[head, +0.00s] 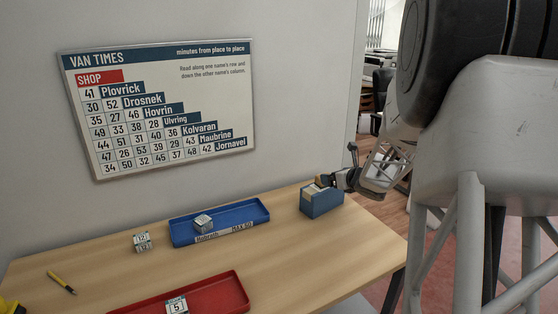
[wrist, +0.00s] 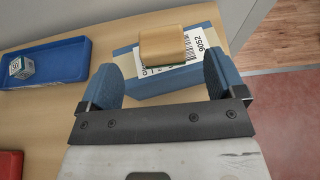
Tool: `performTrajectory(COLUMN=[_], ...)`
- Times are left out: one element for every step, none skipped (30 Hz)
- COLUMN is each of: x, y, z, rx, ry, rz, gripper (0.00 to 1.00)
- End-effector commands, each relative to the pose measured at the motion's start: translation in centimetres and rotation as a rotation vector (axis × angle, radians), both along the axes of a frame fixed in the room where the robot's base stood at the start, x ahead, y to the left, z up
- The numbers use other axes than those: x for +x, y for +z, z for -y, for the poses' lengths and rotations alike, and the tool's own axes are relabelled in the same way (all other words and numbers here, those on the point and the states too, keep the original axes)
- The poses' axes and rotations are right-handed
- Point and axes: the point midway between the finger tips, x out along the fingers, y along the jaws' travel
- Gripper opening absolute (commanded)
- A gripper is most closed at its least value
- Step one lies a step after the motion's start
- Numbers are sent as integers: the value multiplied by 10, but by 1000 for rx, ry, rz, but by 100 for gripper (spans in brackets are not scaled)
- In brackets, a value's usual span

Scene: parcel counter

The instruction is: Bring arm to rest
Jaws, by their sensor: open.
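My gripper (head: 345,174) is at the right end of the counter, close to a blue box-like holder (head: 321,205). In the wrist view my gripper (wrist: 160,68) has its two blue fingers wide apart. The holder (wrist: 176,82) shows beyond and between the fingers, with a tan rounded piece (wrist: 163,45) on top and a white printed label. Nothing is clearly held; whether the fingers touch the holder cannot be told. My arm comes down from the upper right of the head view.
A blue tray (head: 250,213) marked MAX 50 holds a small parcel cube (head: 203,222). Stacked-looking cubes (head: 142,242) stand left of it. A red tray (head: 235,290) in front holds a cube (head: 177,305). A yellow pen (head: 61,283) lies left. A times board (head: 165,105) hangs behind.

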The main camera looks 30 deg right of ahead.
Motion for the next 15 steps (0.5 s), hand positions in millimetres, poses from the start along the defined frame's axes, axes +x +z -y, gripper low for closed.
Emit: performTrajectory(x=[0, 0, 0, 0, 0, 0, 1, 1, 1, 2, 2, 2, 2, 3, 2], y=[0, 0, 0, 0, 0, 1, 2, 3, 4, 6, 7, 11, 13, 17, 20], z=[0, 0, 0, 0, 0, -1, -2, -3, -5, -7, -10, -13, -17, -21, -26], rx=[0, 0, 0, 1, 2, 5, 11, 16, 28, 40, 54, 78, 97, 122, 158], ry=[0, 0, 0, 0, -2, -5, -11, -18, -29, -40, -55, -80, -100, -124, -161], rz=[0, 0, 0, 0, 0, -1, -1, -3, -5, -7, -9, -12, -15, -18, -23], gripper=[89, 89, 89, 89, 89, 89, 89, 89, 89, 89, 89, 89, 89, 89, 89])
